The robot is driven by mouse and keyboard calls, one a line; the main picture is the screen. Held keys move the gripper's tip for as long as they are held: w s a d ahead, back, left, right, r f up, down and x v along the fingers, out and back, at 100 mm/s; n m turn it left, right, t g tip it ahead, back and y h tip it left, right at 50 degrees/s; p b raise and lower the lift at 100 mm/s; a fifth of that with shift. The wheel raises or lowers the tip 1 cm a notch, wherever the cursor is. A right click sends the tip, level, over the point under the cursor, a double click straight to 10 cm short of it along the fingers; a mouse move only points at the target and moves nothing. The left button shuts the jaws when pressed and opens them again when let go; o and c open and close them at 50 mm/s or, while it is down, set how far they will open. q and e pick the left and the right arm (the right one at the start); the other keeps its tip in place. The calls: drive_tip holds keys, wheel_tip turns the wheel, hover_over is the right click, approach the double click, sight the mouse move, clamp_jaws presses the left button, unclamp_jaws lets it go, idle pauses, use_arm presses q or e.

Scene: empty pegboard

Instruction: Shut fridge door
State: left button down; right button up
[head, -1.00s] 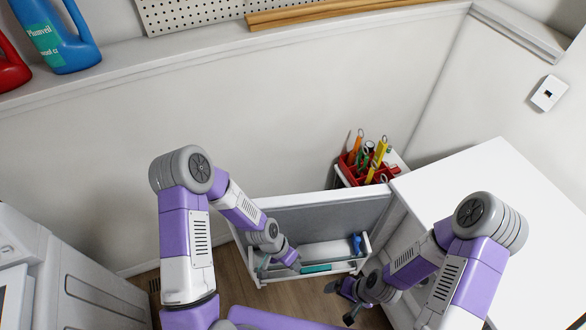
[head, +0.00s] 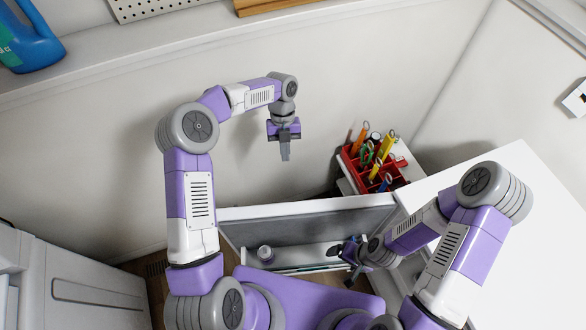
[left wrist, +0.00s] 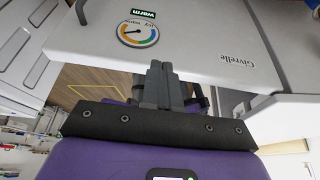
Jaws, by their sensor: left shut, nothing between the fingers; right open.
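The fridge door (head: 300,210) stands open in the head view, a grey inner panel with a door shelf (head: 305,255) facing me. The left wrist view shows a white door face (left wrist: 195,40) with a dial, a "warm" label and the name "Givrelle". My left gripper (head: 285,157) is shut and empty, pointing down beyond the door's top edge, on the wall side; its closed fingers also show in the left wrist view (left wrist: 160,70). My right gripper (head: 342,266) is open near the door shelf, on the inner side. The fridge body (head: 500,200) is at right, its front partly hidden by my right arm.
A red caddy (head: 375,172) with several tools sits on a small white stand behind the door, right of my left gripper. The pale wall (head: 100,150) is close behind. A white cabinet (head: 80,280) stands at left. A blue jug (head: 28,40) is on the ledge.

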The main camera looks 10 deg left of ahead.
use_arm(q)
drive_tip(key=s+d+f, duration=0.2)
drive_tip(key=s+f, duration=0.6)
drive_tip(key=shift+s+d+f+p, duration=0.2)
drive_tip(key=shift+s+p, duration=0.15)
drive_tip(key=shift+p, duration=0.05)
use_arm(e)
drive_tip(key=shift+s+r, duration=0.55)
drive_tip(key=shift+s, duration=0.05)
use_arm(q)
drive_tip(key=shift+d, duration=0.1)
